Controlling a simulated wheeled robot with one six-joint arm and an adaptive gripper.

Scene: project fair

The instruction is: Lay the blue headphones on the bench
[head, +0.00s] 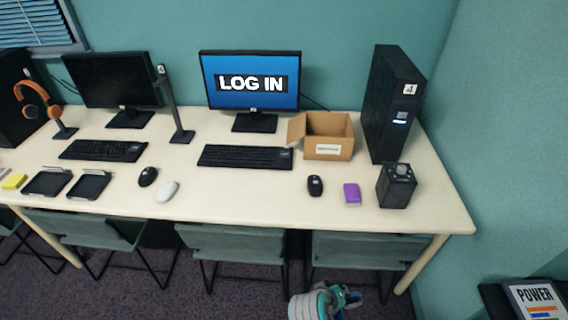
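No blue headphones show in this view. Orange headphones (37,100) hang on a stand at the far left. A second dark stand (172,104), tall and bare, stands between the two monitors. The long cream bench (250,190) runs along the teal wall. Part of my white and teal arm shows at the bottom edge, in front of the bench. My gripper's fingers cannot be made out.
The bench holds two monitors, two keyboards (245,157), several mice, black trays (89,185), an open cardboard box (328,136), a PC tower (392,103), a purple block (352,193) and a dark speaker-like box (396,187). Chairs (236,240) stand below. The front strip between mice is clear.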

